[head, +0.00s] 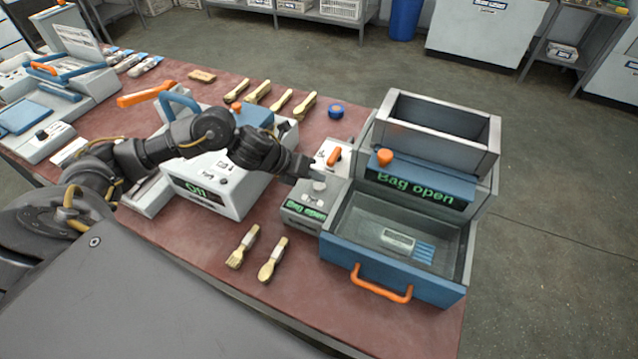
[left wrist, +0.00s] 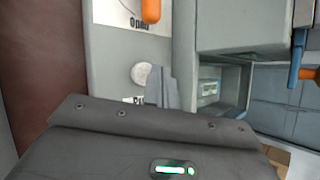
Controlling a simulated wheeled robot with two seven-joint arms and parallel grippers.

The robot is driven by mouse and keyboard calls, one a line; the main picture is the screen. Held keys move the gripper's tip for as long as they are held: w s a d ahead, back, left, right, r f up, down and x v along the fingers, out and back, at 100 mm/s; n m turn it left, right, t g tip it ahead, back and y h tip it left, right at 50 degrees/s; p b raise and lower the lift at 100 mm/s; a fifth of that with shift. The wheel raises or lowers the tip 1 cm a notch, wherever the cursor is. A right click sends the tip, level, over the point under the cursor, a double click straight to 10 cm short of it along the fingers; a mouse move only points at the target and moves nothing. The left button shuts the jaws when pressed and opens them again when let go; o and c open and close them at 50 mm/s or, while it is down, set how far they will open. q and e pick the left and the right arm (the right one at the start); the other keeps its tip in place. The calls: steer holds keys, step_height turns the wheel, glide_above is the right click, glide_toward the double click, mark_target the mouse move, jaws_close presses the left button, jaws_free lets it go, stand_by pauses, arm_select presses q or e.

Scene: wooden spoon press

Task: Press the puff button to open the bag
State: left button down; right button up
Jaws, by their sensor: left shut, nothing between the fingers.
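The puff button is a pale round knob (head: 319,186) on top of the grey control box (head: 343,189). The left wrist view also shows the round button (left wrist: 140,74), with a partly hidden label below it. My left gripper (head: 304,168) is shut and empty, just above the box beside the button. In the left wrist view, the fingertips (left wrist: 160,88) are close to the button's right side; I cannot tell whether they touch it. A bag with a pale label (head: 398,240) lies in the blue-fronted tray (head: 345,256). The display (head: 415,188) reads "Bag open". My right gripper is out of view.
An orange lever (head: 334,156) stands behind the button. A white machine (head: 236,184) reading "Off" stands to the left. Wooden cutlery (head: 271,259) lies in front, with more pieces (head: 282,101) behind. An orange handle (head: 381,285) sticks out from the tray.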

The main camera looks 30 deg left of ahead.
mark_target(314, 187)
arm_select(q)
steer(key=shift+r+p, duration=2)
steer(key=shift+r, duration=0.6)
steer(key=shift+f, duration=0.1)
steer(key=shift+a, duration=0.1)
